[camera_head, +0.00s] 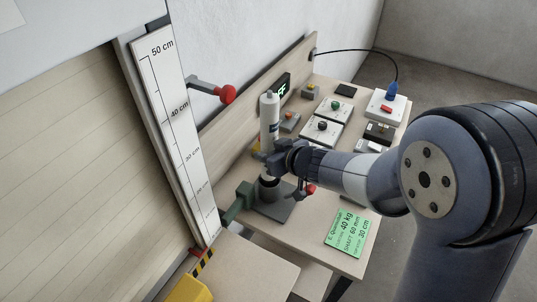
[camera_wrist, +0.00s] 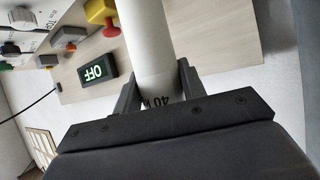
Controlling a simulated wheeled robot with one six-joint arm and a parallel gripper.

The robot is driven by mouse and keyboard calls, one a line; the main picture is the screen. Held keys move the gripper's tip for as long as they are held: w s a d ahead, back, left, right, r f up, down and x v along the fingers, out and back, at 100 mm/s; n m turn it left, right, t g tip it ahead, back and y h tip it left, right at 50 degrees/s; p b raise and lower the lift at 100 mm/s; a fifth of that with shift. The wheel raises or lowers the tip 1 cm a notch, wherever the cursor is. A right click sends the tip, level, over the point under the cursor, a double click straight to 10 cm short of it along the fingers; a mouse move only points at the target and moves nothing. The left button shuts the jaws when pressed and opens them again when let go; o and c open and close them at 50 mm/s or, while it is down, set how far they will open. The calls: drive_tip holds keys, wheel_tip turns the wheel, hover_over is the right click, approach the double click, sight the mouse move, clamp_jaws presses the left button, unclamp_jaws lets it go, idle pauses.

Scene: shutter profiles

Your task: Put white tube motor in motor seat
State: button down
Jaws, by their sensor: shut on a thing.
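The white tube motor (camera_head: 270,110) stands upright in my gripper (camera_head: 277,157) in the head view. My gripper is shut around its lower part. In the wrist view the white tube motor (camera_wrist: 149,45) sits between the two grey fingers of my gripper (camera_wrist: 155,85), with dark lettering partly hidden at the palm. The motor seat (camera_head: 272,187) is a dark round cup on a grey plate, just below my gripper. The motor's lower end is over or at the cup's mouth; whether it is inside is not clear.
A green clamp (camera_head: 238,202) stands left of the seat. A red-tipped lever (camera_head: 309,189) is close on its right. A red knob (camera_head: 228,94) juts out from the left. Switch boxes (camera_head: 322,130) and a green card (camera_head: 348,232) lie on the table. An OFF display (camera_wrist: 97,75) shows in the wrist view.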

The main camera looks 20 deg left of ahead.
drive_tip(key=shift+f+b, duration=0.75)
drive_tip(key=shift+f, duration=1.85)
drive_tip(key=c, duration=0.9)
unclamp_jaws()
drive_tip(key=shift+f, duration=0.15)
drive_tip(key=shift+o, duration=0.2)
drive_tip(key=shift+d, duration=0.1)
drive_tip(key=p+v, duration=0.1)
drive_tip(key=v, duration=1.1)
